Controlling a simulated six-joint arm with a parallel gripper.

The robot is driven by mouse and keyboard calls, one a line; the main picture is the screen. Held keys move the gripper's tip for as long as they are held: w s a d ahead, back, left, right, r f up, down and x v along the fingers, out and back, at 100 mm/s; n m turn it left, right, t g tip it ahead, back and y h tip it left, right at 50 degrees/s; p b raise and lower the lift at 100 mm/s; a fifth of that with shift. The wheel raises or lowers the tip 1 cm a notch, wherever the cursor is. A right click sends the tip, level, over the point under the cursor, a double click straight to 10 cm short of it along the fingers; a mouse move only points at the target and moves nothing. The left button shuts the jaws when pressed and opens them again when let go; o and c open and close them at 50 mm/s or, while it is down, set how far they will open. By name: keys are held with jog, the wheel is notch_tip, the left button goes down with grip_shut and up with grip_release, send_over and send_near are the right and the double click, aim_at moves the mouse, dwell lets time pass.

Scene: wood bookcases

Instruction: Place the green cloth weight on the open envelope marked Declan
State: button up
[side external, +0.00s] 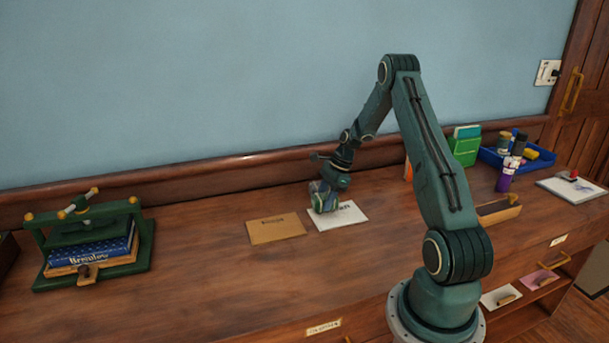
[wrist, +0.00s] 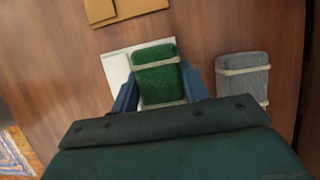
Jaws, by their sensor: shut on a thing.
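My gripper (side external: 326,200) is low over a white envelope (side external: 350,214) on the wooden surface. In the wrist view my gripper (wrist: 159,92) is shut on the green cloth weight (wrist: 156,72), with one blue finger on each side. A pale band crosses the weight. The white envelope (wrist: 115,68) shows beneath and to the left of it. I cannot tell whether the weight touches the envelope. Dark lettering on the white envelope is partly hidden. A brown envelope (side external: 275,229) lies just left of it, its marking too small to read.
A grey banded weight (wrist: 243,78) lies right of the green one, close to my right finger. A green press (side external: 92,240) holding books stands at the far left. A blue tray (side external: 541,163) with bottles is at the back right. The surface between press and brown envelope is clear.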

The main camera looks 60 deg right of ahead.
jog(key=shift+f, duration=0.45)
jog(key=shift+f, duration=0.15)
jog(key=o, duration=1.4)
jog(key=shift+c, duration=0.2)
jog(key=v, duration=1.2)
